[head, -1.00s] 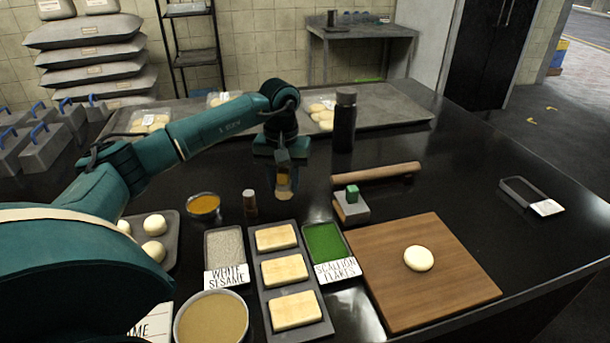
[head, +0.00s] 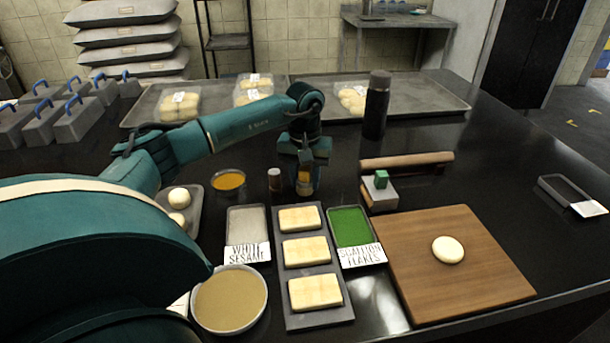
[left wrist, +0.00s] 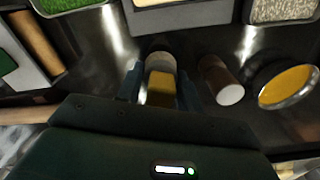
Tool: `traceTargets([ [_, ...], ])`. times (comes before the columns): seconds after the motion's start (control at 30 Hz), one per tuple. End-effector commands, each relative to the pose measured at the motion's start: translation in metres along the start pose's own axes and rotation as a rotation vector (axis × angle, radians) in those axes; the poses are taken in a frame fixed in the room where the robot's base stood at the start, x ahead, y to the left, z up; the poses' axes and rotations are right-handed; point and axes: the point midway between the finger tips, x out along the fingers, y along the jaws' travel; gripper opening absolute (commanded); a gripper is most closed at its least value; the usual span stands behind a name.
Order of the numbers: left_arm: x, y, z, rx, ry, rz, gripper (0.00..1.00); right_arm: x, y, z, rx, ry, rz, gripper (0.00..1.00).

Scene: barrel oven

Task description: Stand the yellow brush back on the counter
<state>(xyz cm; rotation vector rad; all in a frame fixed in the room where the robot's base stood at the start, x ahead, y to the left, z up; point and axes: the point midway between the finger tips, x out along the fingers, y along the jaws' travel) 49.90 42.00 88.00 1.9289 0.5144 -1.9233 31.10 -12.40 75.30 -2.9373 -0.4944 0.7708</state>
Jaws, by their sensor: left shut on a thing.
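The yellow brush (head: 305,177) is held upright in my left gripper (head: 305,182), beside a small brown jar (head: 275,180) on the dark counter (head: 450,185). In the left wrist view the brush (left wrist: 160,88) sits between the two fingers of the gripper (left wrist: 159,90), which are shut on it. Its lower end is at or close to the counter; I cannot tell if it touches. My right gripper is not in view.
An orange-filled bowl (head: 229,181) stands left of the jar. Sesame (head: 247,228), bread (head: 304,250) and scallion (head: 350,228) trays lie in front.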

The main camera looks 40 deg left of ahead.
Motion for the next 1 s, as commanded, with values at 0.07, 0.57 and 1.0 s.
traceTargets([
  [0.07,0.0001,0.0002,-0.0002,0.0,0.001,0.001,0.16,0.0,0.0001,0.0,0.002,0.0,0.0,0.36],
  [0.57,-0.0001,0.0003,-0.0001,0.0,0.001,0.001,0.16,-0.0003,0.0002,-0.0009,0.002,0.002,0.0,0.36],
  [1.0,0.0052,0.0002,-0.0001,0.0,0.001,0.001,0.16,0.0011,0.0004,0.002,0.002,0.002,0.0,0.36],
])
